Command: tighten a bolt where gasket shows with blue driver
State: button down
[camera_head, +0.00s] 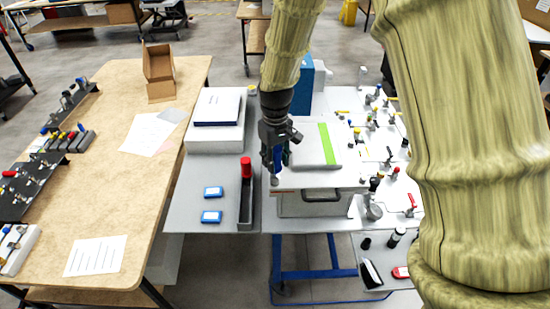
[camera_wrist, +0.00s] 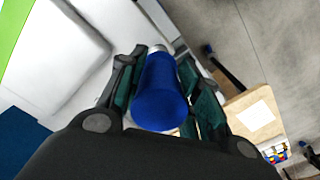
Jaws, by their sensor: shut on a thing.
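My gripper (camera_head: 276,158) points down at the front left corner of the white analyser (camera_head: 310,180). It is shut on the blue driver (camera_wrist: 160,92), whose blue handle sits between the two finger pads in the wrist view. In the head view the driver's lower part (camera_head: 275,180) shows just below my fingers, near the analyser's edge. The bolt and gasket under the driver are hidden or too small to tell. A red-handled driver (camera_head: 246,168) stands in a dark grey holder (camera_head: 245,212) left of my gripper.
Two blue-and-white boxes (camera_head: 213,192) lie on the grey table (camera_head: 190,215). A white case (camera_head: 218,108) stands behind them. A panel with several valves and fittings (camera_head: 385,150) lies right of the analyser. A wooden workbench (camera_head: 110,180) is at the left.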

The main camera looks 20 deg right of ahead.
jog(key=shift+f, duration=0.6)
dwell(0.4)
